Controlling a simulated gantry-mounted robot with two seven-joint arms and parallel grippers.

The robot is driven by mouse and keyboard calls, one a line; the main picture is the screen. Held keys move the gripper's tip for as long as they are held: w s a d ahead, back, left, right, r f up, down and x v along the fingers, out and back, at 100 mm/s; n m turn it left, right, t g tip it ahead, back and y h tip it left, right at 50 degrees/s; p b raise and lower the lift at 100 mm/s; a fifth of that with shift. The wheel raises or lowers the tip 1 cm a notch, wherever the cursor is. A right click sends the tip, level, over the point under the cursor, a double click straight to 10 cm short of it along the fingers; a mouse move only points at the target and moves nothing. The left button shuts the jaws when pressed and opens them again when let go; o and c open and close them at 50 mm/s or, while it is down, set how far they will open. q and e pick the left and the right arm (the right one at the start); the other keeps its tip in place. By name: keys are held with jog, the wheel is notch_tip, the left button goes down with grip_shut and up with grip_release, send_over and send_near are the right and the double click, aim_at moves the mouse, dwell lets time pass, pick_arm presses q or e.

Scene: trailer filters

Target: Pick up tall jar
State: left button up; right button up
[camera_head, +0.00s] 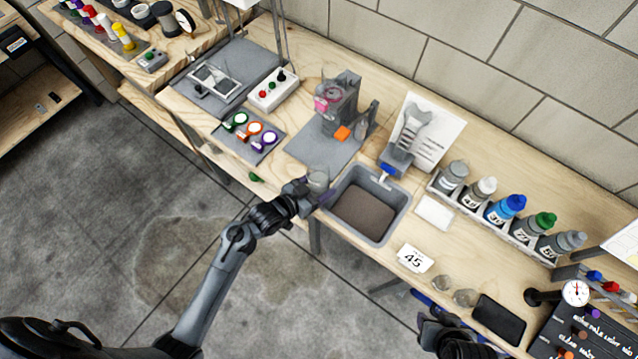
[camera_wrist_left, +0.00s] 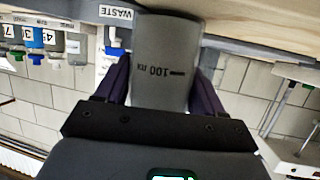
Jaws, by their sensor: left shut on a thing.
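The tall jar (camera_head: 318,179) is a clear grey cylinder near the table's front edge, just left of the grey bin. In the left wrist view the jar (camera_wrist_left: 165,55) fills the space between the two fingers, with an upside-down "100 ml" mark on its side. My left gripper (camera_head: 309,192) is shut on the jar, fingers on either side (camera_wrist_left: 163,85). I cannot tell whether the jar's base touches the table.
The grey bin (camera_head: 408,205) stands right beside the jar. A grey mat (camera_head: 308,150) with a stand lies behind it. Several capped bottles (camera_head: 506,208) stand in a rack at right.

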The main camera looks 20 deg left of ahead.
pick_arm(q)
jog(key=shift+r, duration=0.25)
